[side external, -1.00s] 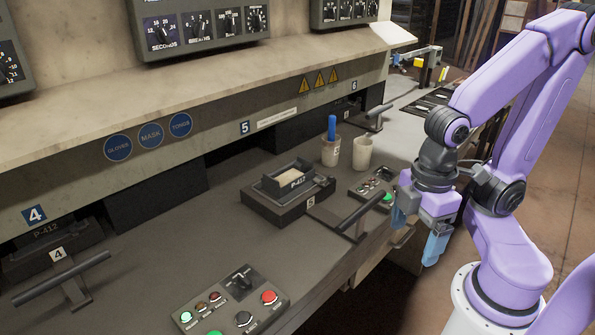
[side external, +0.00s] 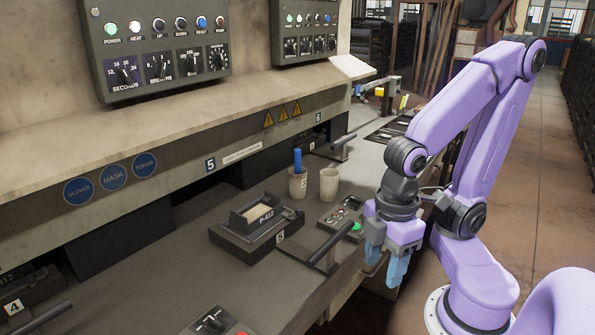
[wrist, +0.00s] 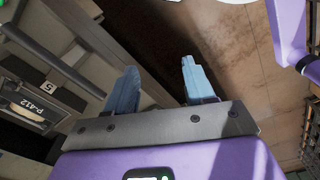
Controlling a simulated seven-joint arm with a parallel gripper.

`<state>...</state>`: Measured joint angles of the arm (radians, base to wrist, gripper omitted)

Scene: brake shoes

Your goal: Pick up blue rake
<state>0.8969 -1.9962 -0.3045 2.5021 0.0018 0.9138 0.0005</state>
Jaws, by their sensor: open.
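A blue upright handle, which looks like the blue rake (side external: 297,162), stands in a light cup (side external: 298,184) on the bench in the side view. Its lower end is hidden inside the cup. My gripper (side external: 383,270) hangs at the front edge of the bench, to the right of and nearer than the cup. Its two blue fingers are apart with nothing between them. In the wrist view my gripper (wrist: 160,85) is open over the floor, and the blue rake is not seen there.
A second empty-looking cup (side external: 329,185) stands just right of the first. A dark P-412 mould block (side external: 250,238) with a bar handle (side external: 330,243) sits in front of the cups. A small button panel (side external: 342,217) lies between the cups and my gripper. An overhanging shelf runs behind.

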